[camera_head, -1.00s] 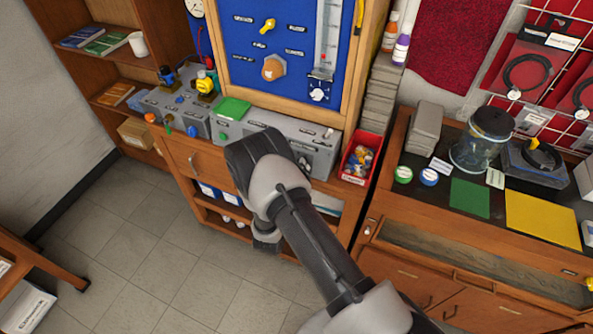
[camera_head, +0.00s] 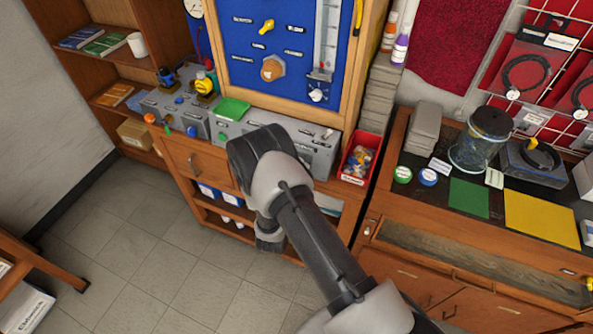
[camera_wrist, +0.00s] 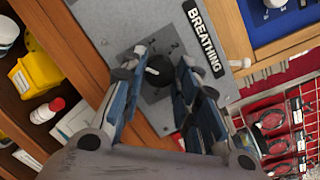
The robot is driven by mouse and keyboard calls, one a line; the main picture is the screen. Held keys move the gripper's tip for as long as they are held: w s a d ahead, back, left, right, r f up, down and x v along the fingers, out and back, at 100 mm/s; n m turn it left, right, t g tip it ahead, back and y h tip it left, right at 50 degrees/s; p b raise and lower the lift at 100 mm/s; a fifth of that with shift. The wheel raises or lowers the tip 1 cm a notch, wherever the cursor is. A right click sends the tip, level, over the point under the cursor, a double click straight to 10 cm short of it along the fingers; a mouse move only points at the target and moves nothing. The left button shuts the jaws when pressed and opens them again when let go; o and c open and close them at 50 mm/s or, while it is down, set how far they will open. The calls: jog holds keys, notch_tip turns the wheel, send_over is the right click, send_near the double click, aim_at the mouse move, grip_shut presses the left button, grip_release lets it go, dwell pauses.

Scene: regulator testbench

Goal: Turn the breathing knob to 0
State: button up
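In the wrist view, a dark round knob (camera_wrist: 158,70) sits on a grey panel (camera_wrist: 105,22) beside a black label (camera_wrist: 203,38) reading BREATHING. My gripper (camera_wrist: 158,72) is open, with one finger on each side of the knob. Small gaps seem to show between the fingers and the knob, and I cannot tell whether either touches it.
A blue panel (camera_head: 245,55) with a yellow knob (camera_head: 267,26) and a brass-coloured knob (camera_head: 272,68) stands above the console. A red bin (camera_head: 358,160) of small parts is at the console's right end. In the wrist view, a yellow container (camera_wrist: 37,75) lies on a shelf at left.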

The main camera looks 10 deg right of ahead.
jog(key=o, duration=0.5)
jog(key=v, duration=1.2)
jog(key=shift+f, duration=0.1)
